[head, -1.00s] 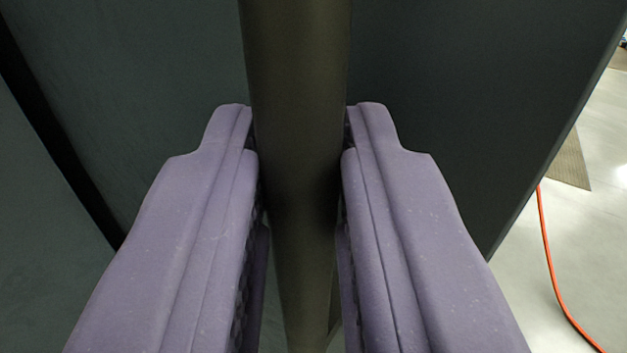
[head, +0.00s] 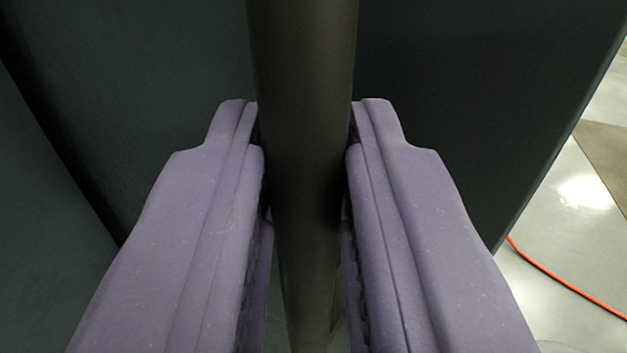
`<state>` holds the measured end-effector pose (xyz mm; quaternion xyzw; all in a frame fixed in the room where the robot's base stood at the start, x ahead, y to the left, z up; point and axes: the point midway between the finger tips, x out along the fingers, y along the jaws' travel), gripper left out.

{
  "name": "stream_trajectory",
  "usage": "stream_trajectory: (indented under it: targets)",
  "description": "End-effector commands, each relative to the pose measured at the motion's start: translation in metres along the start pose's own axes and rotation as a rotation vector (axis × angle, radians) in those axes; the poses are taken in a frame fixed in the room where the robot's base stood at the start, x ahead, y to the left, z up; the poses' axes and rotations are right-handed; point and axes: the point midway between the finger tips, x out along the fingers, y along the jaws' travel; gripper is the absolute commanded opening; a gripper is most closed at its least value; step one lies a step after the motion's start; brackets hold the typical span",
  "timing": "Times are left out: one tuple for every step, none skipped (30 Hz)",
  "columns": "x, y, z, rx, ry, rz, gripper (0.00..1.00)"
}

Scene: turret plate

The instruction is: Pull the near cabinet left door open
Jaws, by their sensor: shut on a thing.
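My gripper (head: 305,135) has two purple fingers, one on each side of a dark, round upright bar handle (head: 303,60). The fingers are shut on the handle. Behind it is the dark grey-green cabinet door (head: 140,80), which fills most of the view. A dark panel face (head: 450,110) also lies right of the handle and ends at a slanting edge. A black gap runs down the left side, between the door and another dark panel (head: 40,200). The lower end of the handle is partly hidden between the fingers.
Right of the panel's edge is a pale, shiny floor (head: 560,250). An orange cable (head: 565,280) lies across it. A brown mat (head: 605,155) lies on the floor at the right edge.

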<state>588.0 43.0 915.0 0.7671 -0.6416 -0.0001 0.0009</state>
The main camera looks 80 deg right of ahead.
Motion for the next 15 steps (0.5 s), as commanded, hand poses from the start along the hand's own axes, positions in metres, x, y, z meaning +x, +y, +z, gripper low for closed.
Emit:
stream_trajectory:
  targets:
    - [0.0050,-0.0037,-0.0067,0.013,0.009,-0.001,0.00]
    - [0.0051,-0.0037,-0.0067,0.013,0.009,-0.001,0.00]
    - [0.0051,-0.0037,-0.0068,0.014,0.009,-0.001,0.00]
    - [0.0052,-0.0037,-0.0068,0.014,0.009,-0.001,0.00]
    - [0.0052,-0.0037,-0.0068,0.014,0.009,-0.001,0.00]
    - [0.0052,-0.0038,-0.0069,0.014,0.009,-0.001,0.00]
    - [0.0052,-0.0038,-0.0069,0.014,0.008,-0.001,0.24]
    - [0.0052,-0.0039,-0.0070,0.014,0.008,-0.001,0.31]
    - [0.0050,-0.0038,-0.0068,0.014,0.008,-0.001,0.40]
    - [0.0048,-0.0036,-0.0065,0.013,0.008,-0.001,0.40]
    - [0.0045,-0.0033,-0.0060,0.012,0.007,-0.001,0.40]
    - [0.0041,-0.0031,-0.0054,0.011,0.007,-0.002,0.40]
    - [0.0038,-0.0029,-0.0049,0.010,0.006,-0.002,0.40]
    - [0.0035,-0.0028,-0.0045,0.009,0.006,-0.002,0.40]
    - [0.0032,-0.0026,-0.0040,0.009,0.005,-0.002,0.40]
